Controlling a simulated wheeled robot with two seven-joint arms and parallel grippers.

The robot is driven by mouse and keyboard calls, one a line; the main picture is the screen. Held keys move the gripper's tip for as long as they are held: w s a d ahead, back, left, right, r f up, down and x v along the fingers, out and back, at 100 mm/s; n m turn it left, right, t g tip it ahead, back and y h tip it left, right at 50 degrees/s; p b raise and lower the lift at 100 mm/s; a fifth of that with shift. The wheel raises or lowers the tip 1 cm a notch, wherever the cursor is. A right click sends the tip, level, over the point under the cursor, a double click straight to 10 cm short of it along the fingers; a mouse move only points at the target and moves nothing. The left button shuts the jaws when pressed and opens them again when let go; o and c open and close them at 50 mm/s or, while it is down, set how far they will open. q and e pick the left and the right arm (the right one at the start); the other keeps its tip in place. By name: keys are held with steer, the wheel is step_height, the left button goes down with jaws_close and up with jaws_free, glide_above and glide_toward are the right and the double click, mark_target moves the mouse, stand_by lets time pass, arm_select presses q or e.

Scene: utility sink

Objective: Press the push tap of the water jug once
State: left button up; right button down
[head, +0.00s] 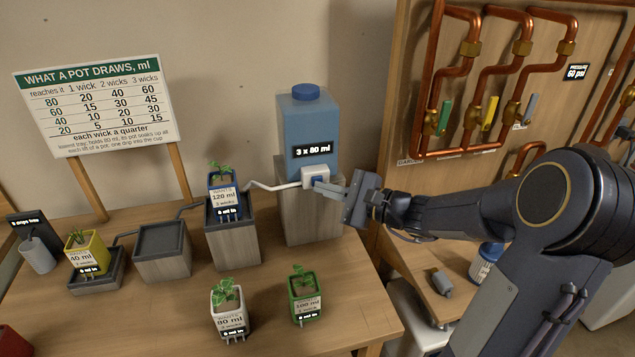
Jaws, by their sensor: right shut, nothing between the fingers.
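The water jug (307,120) is a blue, see-through block with a darker blue cap and a label reading "3 x 80 ml". It stands on a grey wooden block at the back of the table. Its push tap (316,176) is a white housing with a blue button low on the front. My right gripper (328,187) is shut and empty, coming in from the right. Its fingertips are at the blue button, partly covering it; I cannot tell whether they touch or press it. My left gripper is not in view.
A white tube (270,187) runs left from the tap towards a blue pot (222,190) on a stand. An empty stand (161,238) and a yellow pot (88,254) are further left. White (228,308) and green (305,298) pots stand in front. Copper pipes (437,70) line the right panel.

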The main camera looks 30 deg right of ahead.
steer(key=shift+w, duration=0.2)
stand_by(0.5)
steer(key=shift+s+a+b, duration=0.15)
steer(key=shift+s+b, duration=0.25)
steer(key=shift+s, duration=0.35)
steer(key=shift+s, duration=0.1)
steer(key=s, duration=0.2)
steer(key=s+a+b, duration=0.1)
steer(key=s, duration=0.1)
steer(key=shift+s+a, duration=0.1)
steer(key=shift+s, duration=0.25)
stand_by(0.4)
